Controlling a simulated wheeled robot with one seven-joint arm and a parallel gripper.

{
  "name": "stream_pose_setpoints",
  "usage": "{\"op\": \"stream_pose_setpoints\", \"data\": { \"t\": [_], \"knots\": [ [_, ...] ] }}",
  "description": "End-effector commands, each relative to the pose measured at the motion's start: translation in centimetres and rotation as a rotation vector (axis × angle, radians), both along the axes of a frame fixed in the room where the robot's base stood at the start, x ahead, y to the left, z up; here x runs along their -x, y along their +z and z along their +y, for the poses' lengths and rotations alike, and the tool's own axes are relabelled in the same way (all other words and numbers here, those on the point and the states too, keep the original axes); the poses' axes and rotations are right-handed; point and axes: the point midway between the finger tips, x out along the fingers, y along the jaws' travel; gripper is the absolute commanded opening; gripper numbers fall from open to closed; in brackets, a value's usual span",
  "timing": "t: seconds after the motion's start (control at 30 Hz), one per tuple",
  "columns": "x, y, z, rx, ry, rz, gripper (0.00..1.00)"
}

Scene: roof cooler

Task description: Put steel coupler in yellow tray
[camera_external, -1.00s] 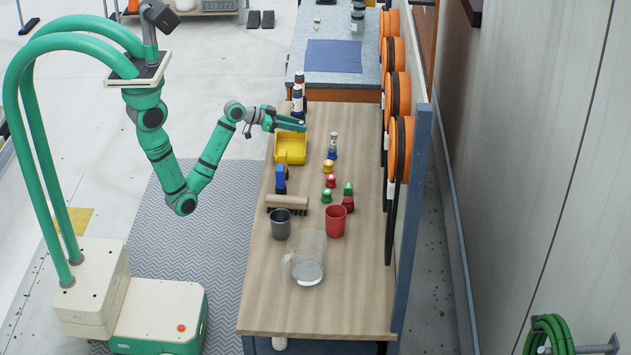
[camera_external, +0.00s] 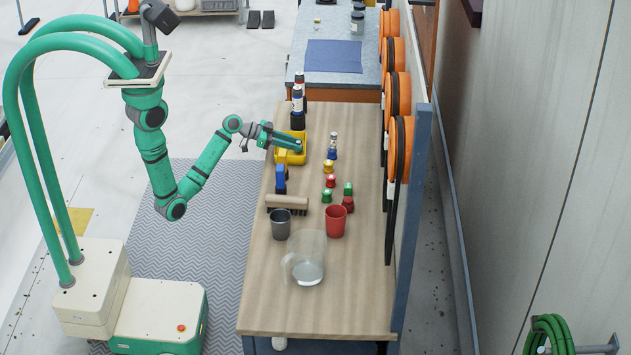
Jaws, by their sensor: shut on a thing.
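The yellow tray (camera_external: 283,157) sits at the left edge of the wooden bench, towards its far end, partly covered by my gripper. My gripper (camera_external: 297,146) is over the tray, low and close to it; whether it touches cannot be told. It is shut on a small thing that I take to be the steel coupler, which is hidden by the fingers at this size.
Dark bottles (camera_external: 298,105) stand just beyond the tray. A blue item (camera_external: 281,178) and a brush (camera_external: 287,203) lie on its near side. Several small coloured pieces (camera_external: 329,181) stand to the right. A grey cup (camera_external: 280,224), red cup (camera_external: 336,220) and clear jug (camera_external: 306,262) stand nearer.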

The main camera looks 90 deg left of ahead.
Motion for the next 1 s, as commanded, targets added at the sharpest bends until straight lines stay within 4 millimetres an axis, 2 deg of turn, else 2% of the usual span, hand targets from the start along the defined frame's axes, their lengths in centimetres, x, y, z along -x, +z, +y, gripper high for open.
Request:
{"op": "stream_pose_setpoints", "data": {
  "t": [0.4, 0.43, 0.5, 0.87, 1.0],
  "knots": [
    [0.0, -0.8, 0.0, 0.000, 0.000, -0.001, 0.04],
    [0.0, -0.8, 0.0, 0.000, 0.001, -0.001, 0.32],
    [0.0, -0.8, 0.0, 0.000, 0.001, -0.001, 0.46],
    [0.0, -0.4, 0.0, -0.001, 0.001, -0.001, 0.46],
    [1.5, 0.2, 0.0, 0.000, 0.002, -0.002, 0.46]
  ]
}}
